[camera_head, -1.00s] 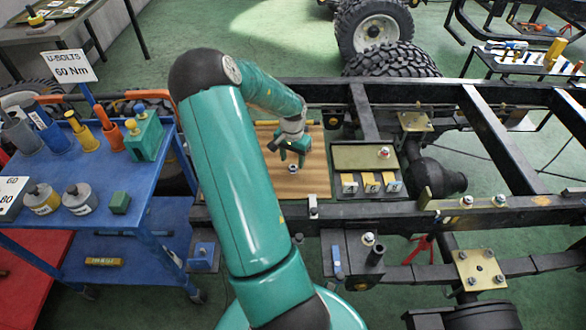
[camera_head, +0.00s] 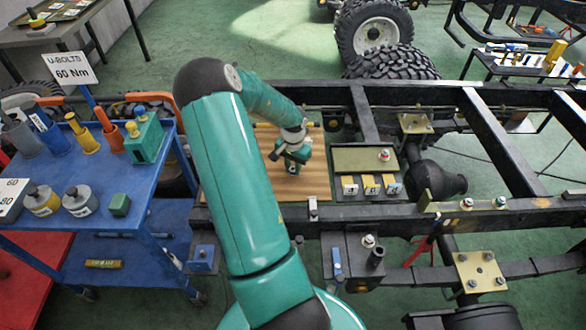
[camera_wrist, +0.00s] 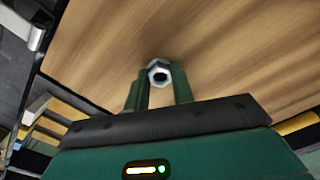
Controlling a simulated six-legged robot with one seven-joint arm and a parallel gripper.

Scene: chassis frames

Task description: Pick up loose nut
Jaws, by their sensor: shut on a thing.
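The loose nut (camera_wrist: 159,73) is a small silver hex nut with a dark hole. In the wrist view it sits between the tips of my gripper's two green fingers (camera_wrist: 159,90), and the gripper is shut on it. In the head view my gripper (camera_head: 293,168) points down over the wooden board (camera_head: 262,185), and the nut is mostly hidden by the fingers there. I cannot tell whether the nut still touches the board.
A dark tray (camera_head: 362,158) with small labelled boxes and a nut lies right of the board. Black chassis rails (camera_head: 440,217) run in front and behind. A blue cart (camera_head: 60,222) with tools and a sign stands at the left.

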